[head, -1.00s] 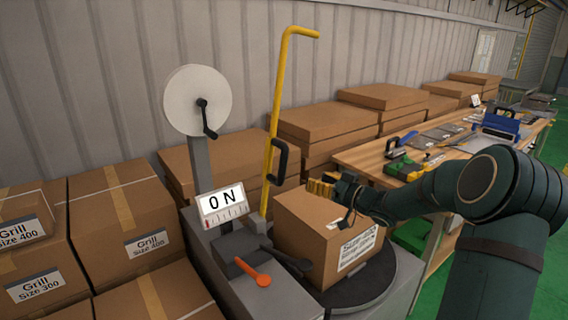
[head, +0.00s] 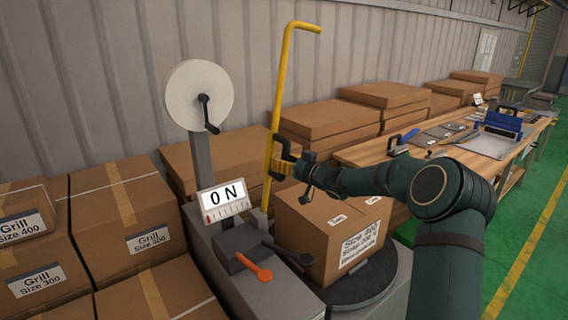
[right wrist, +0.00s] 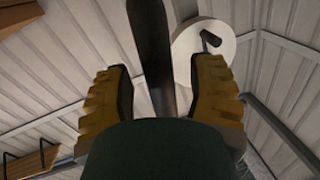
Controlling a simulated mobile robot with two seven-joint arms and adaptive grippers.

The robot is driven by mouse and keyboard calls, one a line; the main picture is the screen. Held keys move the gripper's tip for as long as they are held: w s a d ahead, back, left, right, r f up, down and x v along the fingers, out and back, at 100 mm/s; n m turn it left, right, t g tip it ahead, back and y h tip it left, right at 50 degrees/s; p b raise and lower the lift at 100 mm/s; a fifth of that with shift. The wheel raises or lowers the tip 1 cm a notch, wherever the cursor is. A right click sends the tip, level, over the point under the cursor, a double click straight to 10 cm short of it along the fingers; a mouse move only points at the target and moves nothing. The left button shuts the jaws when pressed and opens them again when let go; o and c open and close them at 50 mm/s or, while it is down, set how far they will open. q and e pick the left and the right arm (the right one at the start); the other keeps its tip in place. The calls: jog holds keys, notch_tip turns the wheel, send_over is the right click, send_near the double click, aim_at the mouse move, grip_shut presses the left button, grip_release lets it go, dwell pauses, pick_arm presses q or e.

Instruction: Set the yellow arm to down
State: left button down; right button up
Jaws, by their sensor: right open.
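The yellow arm (head: 279,95) is a tall yellow bar standing upright behind the machine, its top bent to the right. Its black handle (head: 282,147) sticks out on the right side, about halfway up. My right gripper (head: 284,168) is at the lower part of this handle, in front of the yellow bar. In the right wrist view its two yellow ribbed fingers (right wrist: 158,75) are apart, with the dark handle (right wrist: 149,40) between them and no finger visibly closed on it. My left gripper is not in view.
A cardboard box (head: 325,232) stands on the dark turntable (head: 385,280) below my right gripper. Stacked boxes (head: 330,120) stand behind; a workbench (head: 365,155) is at right.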

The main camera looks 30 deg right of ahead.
jog(key=shift+w, duration=0.1)
grip_shut()
